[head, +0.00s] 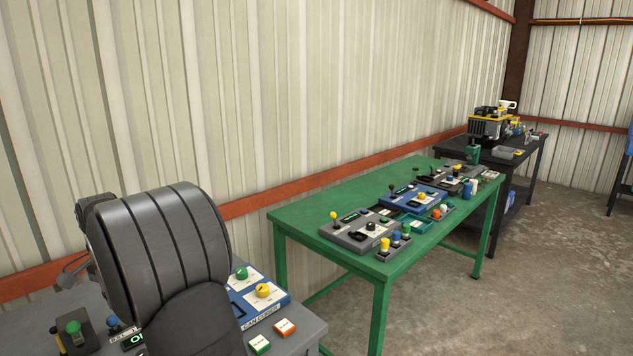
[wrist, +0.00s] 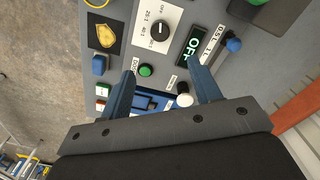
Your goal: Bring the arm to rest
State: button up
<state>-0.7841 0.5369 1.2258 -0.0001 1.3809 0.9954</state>
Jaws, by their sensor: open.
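My gripper (wrist: 160,67) is open in the wrist view, with its two blue fingers apart and nothing between them that I can see held. It points down over a grey control panel (wrist: 205,18). A green button (wrist: 146,71) shows between the fingers, with a black rotary knob (wrist: 159,30) beyond it. A lit display (wrist: 194,42) reads "OFF" near the right fingertip. A white knob (wrist: 184,100) shows close to the right finger. Whether the fingers touch the panel I cannot tell. In the head view my dark arm fills the lower left and hides much of the bench.
A green table (head: 315,205) with several control boxes stands beyond. A dark bench (head: 535,147) is farther back. The ribbed wall (head: 250,90) runs behind.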

notch_tip(320, 180, down, 15)
jog(key=n, duration=0.3)
jog(key=shift+r, duration=0.15)
jog(key=n, duration=0.5)
jog(key=shift+n, duration=0.4)
jog(key=n, duration=0.4)
jog(key=shift+n, duration=0.4)
jog(key=n, duration=0.4)
jog(key=shift+n, duration=0.3)
